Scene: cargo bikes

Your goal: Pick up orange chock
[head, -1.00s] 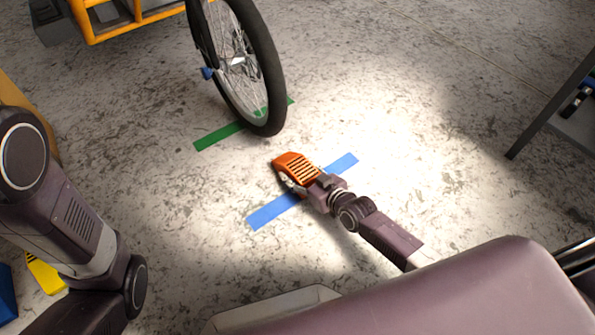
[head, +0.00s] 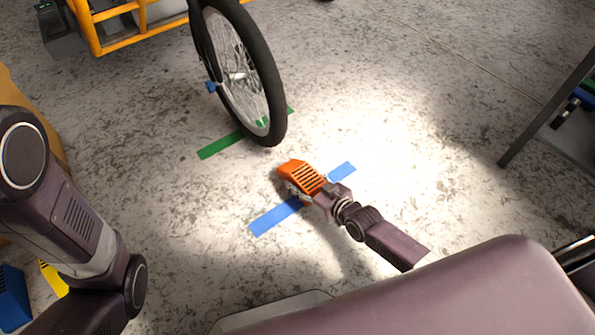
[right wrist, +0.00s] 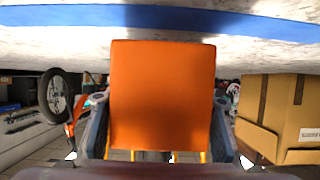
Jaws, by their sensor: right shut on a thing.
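The orange chock (head: 303,176) is a wedge with dark slots, near the blue tape strip in the head view. My right gripper (head: 314,189) is shut on it. In the right wrist view the chock (right wrist: 163,95) fills the middle, with a finger of my right gripper (right wrist: 160,125) on each side. Whether the chock touches the floor is hard to tell; a shadow lies below the arm. My left arm comes in at the left of the head view, but its gripper is out of view.
A bike wheel (head: 268,95) stands just beyond the chock, over green tape (head: 222,145). Blue tape (head: 272,217) lies on the floor. A blue block (head: 12,300) and a yellow one (head: 54,278) are at lower left. A cardboard box (right wrist: 280,110) shows in the wrist view.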

